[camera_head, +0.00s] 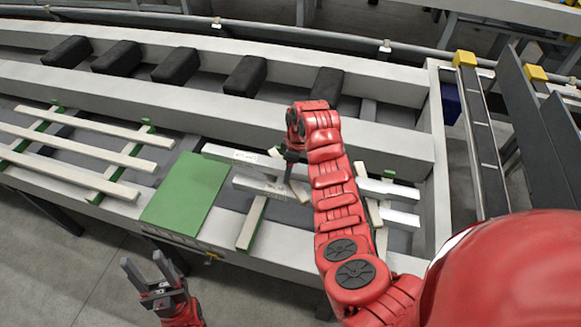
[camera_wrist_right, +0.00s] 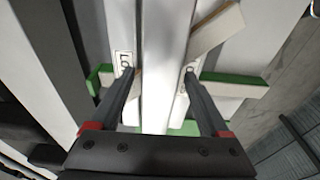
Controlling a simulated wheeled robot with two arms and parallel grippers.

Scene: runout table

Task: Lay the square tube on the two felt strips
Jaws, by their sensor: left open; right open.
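Two long silver bars lie roughly parallel on the runout table in the head view, a rear one (camera_head: 228,152) and a front one (camera_head: 255,186); which is the square tube I cannot tell. Pale strips with green ends, apparently the felt strips, run crosswise there, one (camera_head: 252,224) at the left and one (camera_head: 376,222) partly behind my right arm. My right gripper (camera_head: 290,158) is open over the bars, its tips partly hidden. In the right wrist view its fingers (camera_wrist_right: 158,76) stand either side of a pale bar (camera_wrist_right: 163,45). My left gripper (camera_head: 147,268) is open and empty in front of the table.
A green mat (camera_head: 187,192) lies left of the bars. Further left, several pale slats (camera_head: 75,150) lie across green supports. Black blocks (camera_head: 175,66) line the back channel. Dark rails with yellow caps (camera_head: 465,58) stand at the right.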

